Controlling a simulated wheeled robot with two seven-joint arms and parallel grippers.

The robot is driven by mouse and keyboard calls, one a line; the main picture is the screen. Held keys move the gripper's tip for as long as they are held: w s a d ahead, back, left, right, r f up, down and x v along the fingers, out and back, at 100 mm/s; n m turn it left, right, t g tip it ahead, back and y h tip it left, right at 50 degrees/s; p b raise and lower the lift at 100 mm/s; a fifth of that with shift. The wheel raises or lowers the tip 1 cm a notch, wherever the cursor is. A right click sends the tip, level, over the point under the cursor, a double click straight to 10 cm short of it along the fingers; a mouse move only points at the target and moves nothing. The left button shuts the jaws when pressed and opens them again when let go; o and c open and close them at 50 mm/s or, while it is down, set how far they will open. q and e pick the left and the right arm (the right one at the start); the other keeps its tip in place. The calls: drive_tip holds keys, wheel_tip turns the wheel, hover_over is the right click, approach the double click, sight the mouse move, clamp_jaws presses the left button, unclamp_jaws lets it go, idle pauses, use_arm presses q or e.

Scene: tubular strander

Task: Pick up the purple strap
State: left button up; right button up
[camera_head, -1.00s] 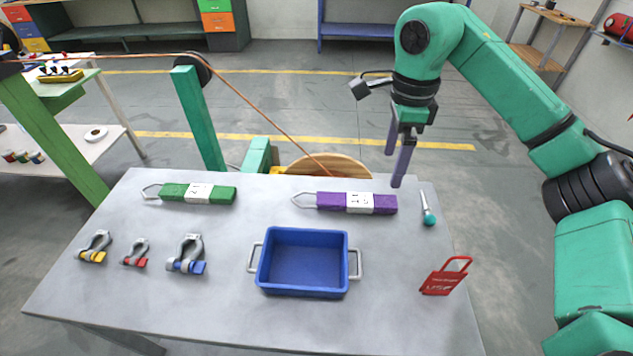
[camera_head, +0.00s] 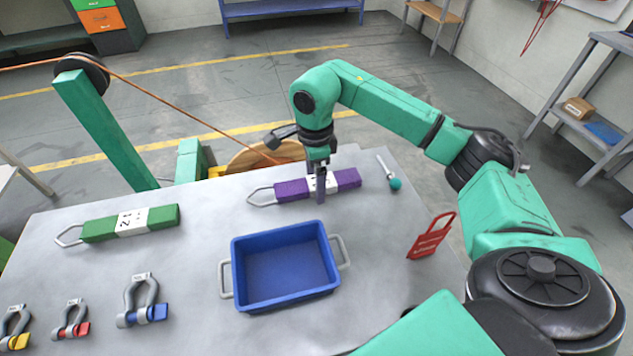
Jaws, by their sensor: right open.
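The purple strap (camera_head: 292,189) lies on the grey table near its far edge, with a white label in its middle and a metal loop at its left end. My right gripper (camera_head: 321,190) is open, pointing down at the strap's white label. Its fingers overlap the label in the view. I cannot tell whether they touch the strap. My left gripper is not in view.
A blue bin (camera_head: 285,268) with side handles stands in front of the strap. A green strap (camera_head: 160,218) lies to the left. Several shackles (camera_head: 141,302) lie at the front left. A teal-tipped tool (camera_head: 394,183) and red lockout tag (camera_head: 431,238) are on the right.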

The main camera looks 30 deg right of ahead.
sight(314, 181)
drive_tip(key=shift+f, duration=0.3)
drive_tip(key=shift+w, duration=0.1)
drive_tip(key=shift+c, duration=0.6)
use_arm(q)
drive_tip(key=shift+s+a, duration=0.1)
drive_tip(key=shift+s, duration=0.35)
use_arm(e)
clamp_jaws()
wheel_tip(314, 181, up, 7)
drive_tip(key=shift+w+r+b, duration=0.1)
drive_tip(key=shift+b, duration=0.25)
use_arm(q)
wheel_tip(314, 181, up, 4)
drive_tip(key=p, duration=0.4)
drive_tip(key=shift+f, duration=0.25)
use_arm(e)
wheel_tip(314, 181, up, 13)
